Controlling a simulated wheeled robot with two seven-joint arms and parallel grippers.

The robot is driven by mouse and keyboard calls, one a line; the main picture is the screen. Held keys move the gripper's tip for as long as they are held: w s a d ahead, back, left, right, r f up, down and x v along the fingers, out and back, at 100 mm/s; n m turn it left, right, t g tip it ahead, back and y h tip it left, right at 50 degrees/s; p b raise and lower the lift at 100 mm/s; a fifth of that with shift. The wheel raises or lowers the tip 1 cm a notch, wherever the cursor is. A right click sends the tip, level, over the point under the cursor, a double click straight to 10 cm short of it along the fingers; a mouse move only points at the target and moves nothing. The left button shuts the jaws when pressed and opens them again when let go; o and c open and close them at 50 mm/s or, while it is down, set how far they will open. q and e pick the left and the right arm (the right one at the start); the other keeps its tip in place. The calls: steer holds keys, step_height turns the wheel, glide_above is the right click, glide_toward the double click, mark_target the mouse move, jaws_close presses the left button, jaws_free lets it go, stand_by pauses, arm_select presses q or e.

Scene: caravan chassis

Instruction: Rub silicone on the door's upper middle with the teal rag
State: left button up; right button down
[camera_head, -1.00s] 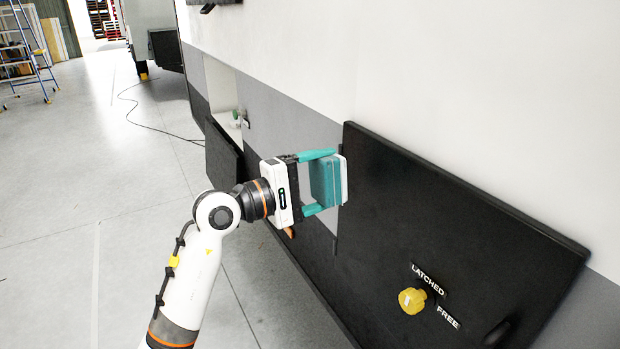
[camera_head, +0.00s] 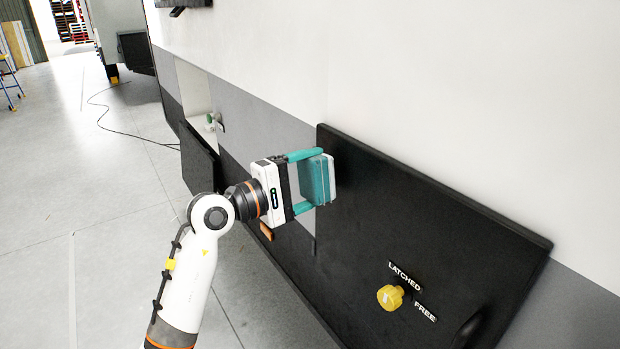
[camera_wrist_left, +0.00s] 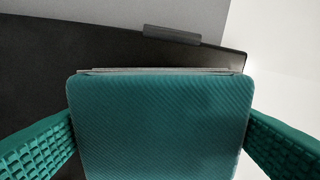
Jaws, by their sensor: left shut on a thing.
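The black door (camera_head: 420,220) stands against the caravan wall at the right of the head view. It carries a yellow knob (camera_head: 390,297) between the words LATCHED and FREE. My left gripper (camera_head: 308,182) is shut on the teal rag (camera_head: 316,181), a thick pad with a pale layer on its far side. The pad is at the door's upper left edge; I cannot tell whether it touches. In the left wrist view the rag (camera_wrist_left: 160,120) fills the middle between teal fingers, with a dark panel behind it. No silicone can be made out. My right gripper is not in view.
A smaller black flap (camera_head: 199,157) hangs below an open wall recess (camera_head: 196,95) to the left. An orange-brown piece (camera_head: 266,231) shows below my gripper. A cable (camera_head: 105,122) lies on the otherwise open floor at left.

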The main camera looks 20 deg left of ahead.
mark_target(316, 188)
arm_select(q)
steer(key=shift+x, duration=0.9)
steer(key=shift+s+d, duration=1.1)
steer(key=shift+d, duration=0.15)
steer(key=shift+s+d+p, duration=0.15)
steer(key=shift+s+d, duration=0.85)
steer(key=shift+d, duration=0.35)
steer(key=shift+s+d+p, duration=0.2)
steer(key=shift+s+d, duration=0.85)
steer(key=shift+d, duration=0.35)
steer(key=shift+s+d+p, duration=0.15)
steer(key=shift+s+d, duration=0.85)
steer(key=shift+d, duration=0.35)
